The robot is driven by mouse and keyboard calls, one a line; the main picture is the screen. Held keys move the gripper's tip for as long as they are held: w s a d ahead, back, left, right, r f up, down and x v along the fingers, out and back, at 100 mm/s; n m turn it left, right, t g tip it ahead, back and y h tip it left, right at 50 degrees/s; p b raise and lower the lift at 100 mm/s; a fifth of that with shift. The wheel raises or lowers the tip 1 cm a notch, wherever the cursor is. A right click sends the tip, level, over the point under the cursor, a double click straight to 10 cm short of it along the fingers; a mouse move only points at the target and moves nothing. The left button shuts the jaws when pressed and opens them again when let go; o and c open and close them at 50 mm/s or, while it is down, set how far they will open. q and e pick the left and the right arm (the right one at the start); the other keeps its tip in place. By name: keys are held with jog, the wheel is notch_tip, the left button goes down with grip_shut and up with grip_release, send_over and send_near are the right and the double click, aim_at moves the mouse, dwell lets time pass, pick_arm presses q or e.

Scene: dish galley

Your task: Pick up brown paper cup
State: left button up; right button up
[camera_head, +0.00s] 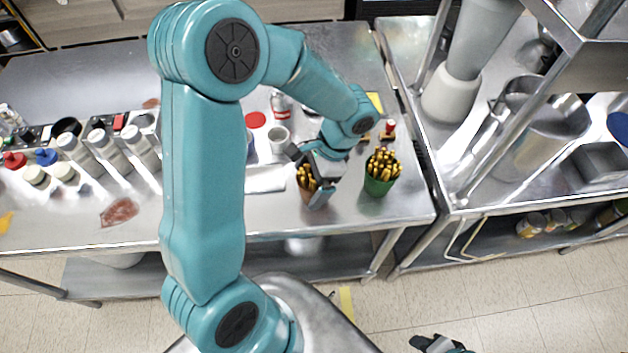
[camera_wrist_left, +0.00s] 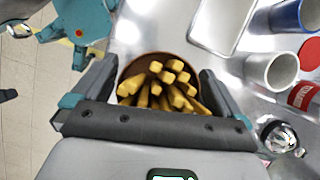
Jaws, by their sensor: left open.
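The brown paper cup (camera_head: 314,200) stands near the front edge of the steel table, filled with several yellow-brown sticks. My left gripper (camera_head: 309,174) is over it from above and hides part of it. In the left wrist view the brown cup's round rim (camera_wrist_left: 158,57) lies between the two dark fingers of my left gripper (camera_wrist_left: 157,70). The fingers are open, one on each side of the cup, with narrow gaps seeming to show. Part of my right gripper (camera_head: 437,344) shows at the bottom edge of the head view, away from the table; its jaws are unclear.
A green cup (camera_head: 379,187) with similar sticks stands just right of the brown cup. A white mug (camera_head: 279,141) and a red-and-white bottle (camera_head: 281,106) stand behind. A white tray (camera_head: 265,181) lies to the left. The front table edge is close.

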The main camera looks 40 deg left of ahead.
pick_arm(q)
jog(key=c, duration=0.9)
jog(key=shift+o, duration=0.2)
jog(key=shift+r, duration=0.1)
